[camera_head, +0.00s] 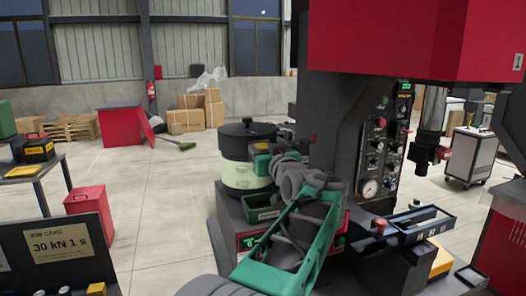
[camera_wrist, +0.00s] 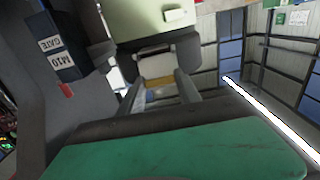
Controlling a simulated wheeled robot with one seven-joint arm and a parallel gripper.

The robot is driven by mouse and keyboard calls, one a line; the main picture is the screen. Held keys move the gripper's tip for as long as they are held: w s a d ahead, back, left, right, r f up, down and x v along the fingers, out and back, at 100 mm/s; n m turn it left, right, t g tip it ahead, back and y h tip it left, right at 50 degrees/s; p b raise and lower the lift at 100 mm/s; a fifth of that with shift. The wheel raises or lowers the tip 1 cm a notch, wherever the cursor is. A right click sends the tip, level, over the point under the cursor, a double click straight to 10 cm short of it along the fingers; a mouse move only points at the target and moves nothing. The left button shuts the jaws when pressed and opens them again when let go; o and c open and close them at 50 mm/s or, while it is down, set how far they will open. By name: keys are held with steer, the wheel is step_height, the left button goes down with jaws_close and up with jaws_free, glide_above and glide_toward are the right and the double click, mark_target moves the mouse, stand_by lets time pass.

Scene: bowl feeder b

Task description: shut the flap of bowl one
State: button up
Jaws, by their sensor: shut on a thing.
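The bowl (camera_head: 238,176) is a pale green drum with a black lid, standing on the dark machine left of the press. In the wrist view its pale green wall (camera_wrist: 150,18) fills the top, with a small pale tab on it. My gripper (camera_head: 262,160) is at the right side of the drum, partly hidden by my wrist. In the wrist view my gripper (camera_wrist: 158,75) reaches toward the wall, its fingers shut on a dark-edged, pale grey flap (camera_wrist: 158,64) just below the drum wall. The flap's exact angle is hard to tell.
A green tray (camera_head: 262,214) sits below the drum. The red and grey press (camera_head: 345,125) stands close on the right, with its control panel (camera_head: 380,150). Signs (camera_wrist: 56,53) show at the left in the wrist view. Open floor (camera_head: 150,190) lies left.

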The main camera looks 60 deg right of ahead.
jaws_close()
steer(key=shift+w+d+r+g+y+p, duration=0.15)
steer(key=shift+r+g+y+p, duration=0.3)
steer(key=shift+p, duration=0.65)
steer(key=shift+w+d+r+g+y+p, duration=0.1)
steer(key=shift+w+r+g+y+p, duration=0.25)
steer(key=shift+p, duration=0.65)
steer(key=p, duration=0.1)
steer(key=g+y+p, duration=0.1)
steer(key=p, duration=0.1)
steer(key=shift+w+d, duration=0.1)
steer(key=shift+d, duration=0.15)
steer(key=shift+d+f+g+y+p, duration=0.15)
steer(key=shift+f+g+y+p, duration=0.05)
steer(key=shift+g+y+p, duration=0.25)
steer(key=shift+f, duration=0.15)
steer(key=o, duration=1)
jaws_free()
steer(key=shift+o, duration=0.2)
